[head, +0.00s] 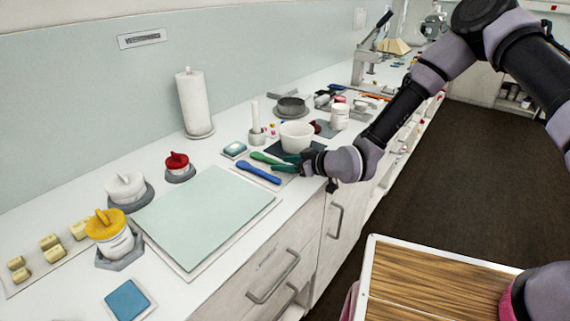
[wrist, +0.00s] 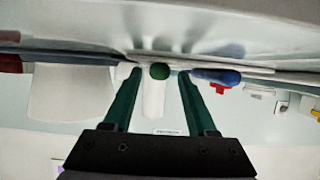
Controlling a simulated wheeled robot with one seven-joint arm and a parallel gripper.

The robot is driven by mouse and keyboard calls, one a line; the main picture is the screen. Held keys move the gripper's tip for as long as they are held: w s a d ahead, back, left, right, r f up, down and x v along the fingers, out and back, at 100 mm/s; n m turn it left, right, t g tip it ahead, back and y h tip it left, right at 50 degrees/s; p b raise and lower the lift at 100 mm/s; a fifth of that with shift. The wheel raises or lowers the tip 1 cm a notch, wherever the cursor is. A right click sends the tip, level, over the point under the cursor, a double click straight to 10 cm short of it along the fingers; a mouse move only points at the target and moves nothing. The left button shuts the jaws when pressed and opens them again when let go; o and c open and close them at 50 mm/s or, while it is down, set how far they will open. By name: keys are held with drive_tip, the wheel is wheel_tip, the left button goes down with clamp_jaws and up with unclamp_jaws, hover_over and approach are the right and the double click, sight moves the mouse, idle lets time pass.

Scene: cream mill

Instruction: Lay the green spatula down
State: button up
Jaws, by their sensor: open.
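The green spatula (head: 262,157) lies on the counter at the left tip of my gripper, its far part hidden by the fingers. In the wrist view its round green end (wrist: 159,71) sits between the two fingers, with a gap on each side. My gripper (head: 285,164) is open, low over the counter and pointing left. Its dark green fingers (wrist: 155,85) show spread in the wrist view, which is upside down. Whether the spatula touches the counter along its whole length cannot be told.
A blue spatula (head: 259,172) lies just in front of the green one. A white bowl (head: 297,136) stands close behind my gripper. A pale green mat (head: 205,220) lies clear at left. A paper roll (head: 194,103) stands by the wall. The counter's front edge is close.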

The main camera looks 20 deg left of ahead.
drive_tip(key=v, duration=1)
drive_tip(key=shift+d, duration=0.2)
drive_tip(key=shift+d+r, duration=0.1)
drive_tip(key=shift+d, duration=0.2)
drive_tip(key=w+d+r+m+t+h, duration=0.1)
drive_tip(key=w+d+r+m+h, duration=0.15)
drive_tip(key=w+d+r, duration=0.4)
drive_tip(key=w+d+r+m+t+h, duration=0.15)
drive_tip(key=d+r+h, duration=0.25)
drive_tip(key=d, duration=0.6)
drive_tip(key=w+d+r+m+t+h, duration=0.1)
drive_tip(key=w+d+r+m+h, duration=0.25)
drive_tip(key=d+r, duration=0.35)
drive_tip(key=s+d+r+m+h, duration=0.2)
drive_tip(key=s+d+r+m, duration=0.6)
drive_tip(key=s+d+r, duration=0.5)
drive_tip(key=s+d+r+m+y, duration=0.1)
drive_tip(key=s+d+r+m, duration=0.2)
drive_tip(key=s+d+r, duration=0.1)
drive_tip(key=s+r, duration=0.1)
drive_tip(key=s, duration=0.1)
drive_tip(key=shift+s, duration=0.35)
